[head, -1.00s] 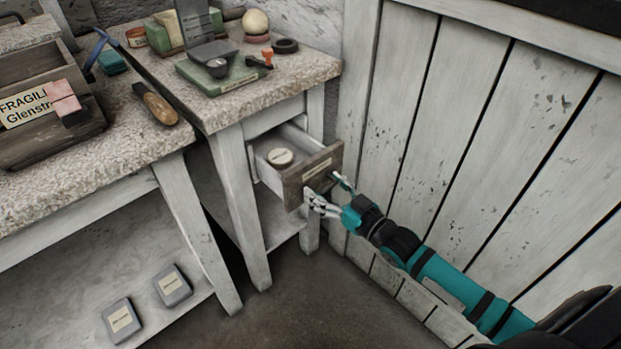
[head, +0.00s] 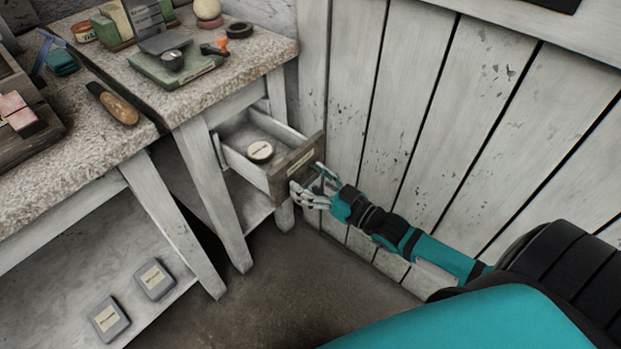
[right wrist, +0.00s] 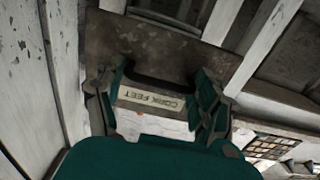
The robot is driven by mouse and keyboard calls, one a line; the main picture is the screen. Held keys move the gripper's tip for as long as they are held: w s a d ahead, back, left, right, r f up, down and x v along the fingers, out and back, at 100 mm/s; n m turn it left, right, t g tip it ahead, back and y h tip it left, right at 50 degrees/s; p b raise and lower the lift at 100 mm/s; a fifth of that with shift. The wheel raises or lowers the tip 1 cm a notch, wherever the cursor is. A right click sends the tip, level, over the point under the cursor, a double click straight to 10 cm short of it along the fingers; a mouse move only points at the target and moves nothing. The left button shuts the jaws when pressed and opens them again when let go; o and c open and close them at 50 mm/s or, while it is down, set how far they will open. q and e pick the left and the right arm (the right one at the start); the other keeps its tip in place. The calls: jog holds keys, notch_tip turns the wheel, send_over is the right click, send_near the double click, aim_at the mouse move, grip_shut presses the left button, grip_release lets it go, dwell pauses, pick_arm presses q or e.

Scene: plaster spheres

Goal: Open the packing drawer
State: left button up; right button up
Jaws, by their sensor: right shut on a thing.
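The small drawer (head: 279,183) under the right-hand workbench stands pulled out, with a brown wooden front and pale sides. A round, pale-lidded tin (head: 260,151) lies inside it. My right gripper (head: 308,190) is at the drawer front, its fingers shut on the handle. In the right wrist view the fingers (right wrist: 160,92) sit on both sides of the dark handle (right wrist: 158,82) on the brown drawer front (right wrist: 165,38). A label by the handle (right wrist: 152,100) appears upside down and reads "CORK FEET". My left gripper is not in view.
A white plank wall (head: 440,110) stands close to the right of the drawer and my arm. The stone bench top (head: 245,68) holds a green scale (head: 175,65) and a black ring (head: 239,30). Two grey boxes (head: 154,279) lie on the lower left shelf. Floor in front is clear.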

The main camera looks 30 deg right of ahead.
jog(key=o, duration=1.5)
jog(key=shift+r, duration=0.15)
jog(key=v, duration=1.2)
